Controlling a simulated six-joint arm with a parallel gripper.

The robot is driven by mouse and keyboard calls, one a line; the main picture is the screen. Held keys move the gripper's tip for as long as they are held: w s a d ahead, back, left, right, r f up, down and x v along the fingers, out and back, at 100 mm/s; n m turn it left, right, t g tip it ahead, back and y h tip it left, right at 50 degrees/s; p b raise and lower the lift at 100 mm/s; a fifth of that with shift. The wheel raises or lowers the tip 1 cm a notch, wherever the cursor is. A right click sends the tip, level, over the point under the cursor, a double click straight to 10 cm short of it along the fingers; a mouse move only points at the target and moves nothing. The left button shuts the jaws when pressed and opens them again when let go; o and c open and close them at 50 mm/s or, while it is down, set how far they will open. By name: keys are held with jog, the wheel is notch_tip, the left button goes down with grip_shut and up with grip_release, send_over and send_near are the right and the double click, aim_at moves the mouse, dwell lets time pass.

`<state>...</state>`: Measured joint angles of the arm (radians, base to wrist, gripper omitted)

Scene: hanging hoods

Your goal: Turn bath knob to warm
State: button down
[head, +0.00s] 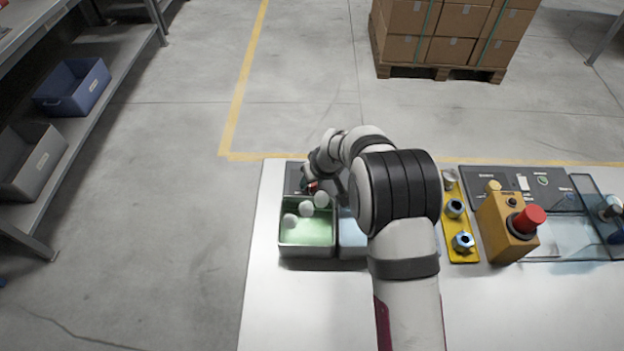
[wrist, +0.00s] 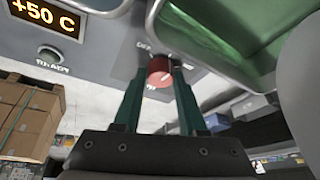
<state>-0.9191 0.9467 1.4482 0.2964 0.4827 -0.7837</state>
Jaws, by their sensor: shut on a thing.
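The red bath knob (wrist: 160,70) sits between the fingertips of my gripper (wrist: 158,78) in the wrist view. My gripper is shut on it, with one green finger on each side. A pale mark shows on the knob face; the label beside it is partly hidden. A display (wrist: 45,17) on the same grey panel reads +50 C. In the head view, my gripper (head: 313,186) is at the dark panel (head: 294,178) behind the green bath (head: 308,251). A little of the red knob shows there, mostly covered by my gripper.
White balls (head: 306,208) are at the green bath. A bluish bath (head: 351,252) stands right beside it, partly behind my arm. Further right are a yellow plate (head: 461,215) with blue fittings and a yellow box with a red button (head: 527,219). The table front is bare.

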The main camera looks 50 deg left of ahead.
jog(key=shift+w+n+g, duration=0.1)
jog(key=shift+n+g, duration=0.2)
jog(key=shift+n, duration=0.3)
jog(key=shift+c, duration=2.3)
grip_release()
jog(key=v, duration=1.5)
jog(key=shift+d+r, duration=0.25)
jog(key=shift+r, duration=0.1)
